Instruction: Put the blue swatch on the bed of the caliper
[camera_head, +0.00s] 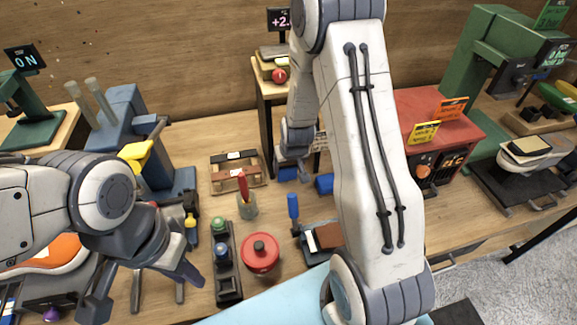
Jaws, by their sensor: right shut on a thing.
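My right gripper (290,153) points down behind my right arm's big white link, which hides part of it. A small blue piece (288,174), which looks like the blue swatch, shows at its fingertips, and the gripper is shut on it. Another blue object (324,184) lies just to the right, partly hidden by the arm. A device with a dark display reading "+2." (279,19) stands on a wooden stand at the back, with a red knob (279,76); it may be the caliper, but its bed is hard to make out. My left gripper (145,287) is open and empty at the front left.
A red round pot (261,252), a black tray with bottles (227,265) and a cup with a red-handled tool (247,205) stand mid-table. A wooden rack (238,187) lies behind. A red machine (432,125) and a green press (480,50) stand right.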

